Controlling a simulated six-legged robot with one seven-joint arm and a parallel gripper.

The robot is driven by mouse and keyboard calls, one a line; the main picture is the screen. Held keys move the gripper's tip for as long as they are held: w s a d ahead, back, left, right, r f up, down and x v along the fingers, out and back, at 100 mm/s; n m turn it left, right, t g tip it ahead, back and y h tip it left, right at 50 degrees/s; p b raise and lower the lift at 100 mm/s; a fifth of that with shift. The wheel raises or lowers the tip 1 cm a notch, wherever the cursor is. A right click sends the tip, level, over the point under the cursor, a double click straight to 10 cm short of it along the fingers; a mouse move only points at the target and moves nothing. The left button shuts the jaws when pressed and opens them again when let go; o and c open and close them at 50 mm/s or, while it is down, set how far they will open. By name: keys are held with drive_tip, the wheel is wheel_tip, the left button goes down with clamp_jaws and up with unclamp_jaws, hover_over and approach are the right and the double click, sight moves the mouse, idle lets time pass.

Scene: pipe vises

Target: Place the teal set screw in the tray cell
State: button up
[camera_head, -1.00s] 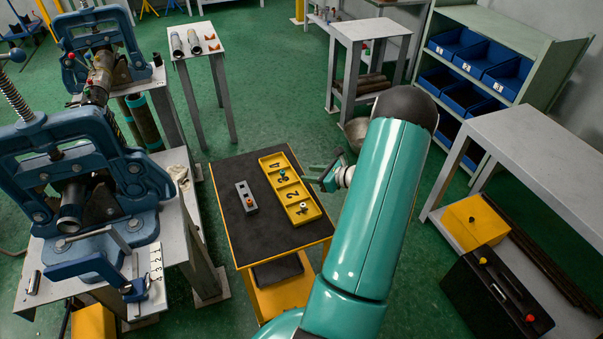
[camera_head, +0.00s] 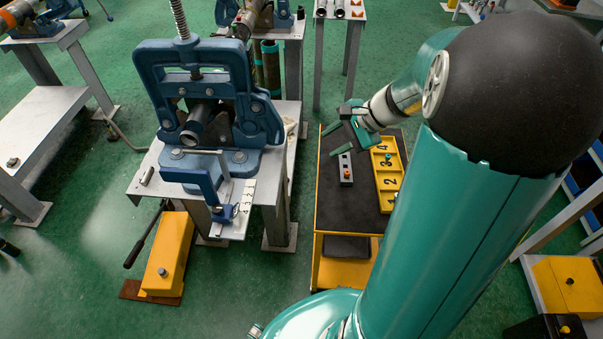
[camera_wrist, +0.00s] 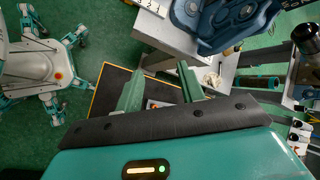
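The yellow tray (camera_head: 379,184) with numbered cells lies on the right side of a black-topped cart (camera_head: 335,212). Small pieces sit in some cells; one dark or teal piece (camera_head: 391,160) is too small to identify surely as the teal set screw. A grey block (camera_head: 345,168) with an orange-topped piece lies left of the tray. My gripper (camera_head: 331,142) is above the cart's back left part, near the block. In the wrist view its two green fingers are apart and empty (camera_wrist: 158,70), with part of the block (camera_wrist: 155,103) visible below between them.
A blue pipe vise (camera_head: 150,75) stands on a grey table left of the cart, with a numbered strip (camera_head: 240,200) at its front edge. A yellow box (camera_head: 167,255) is on the floor. Open green floor lies at left.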

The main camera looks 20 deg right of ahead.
drive_tip(key=s+a+r+n+h, duration=0.5)
drive_tip(key=s+a+r+n, duration=0.6)
drive_tip(key=s+a+n, duration=0.4)
drive_tip(key=shift+a+r+n+h, duration=0.15)
drive_tip(key=shift+a+n+h, duration=0.2)
drive_tip(key=shift+n, duration=0.25)
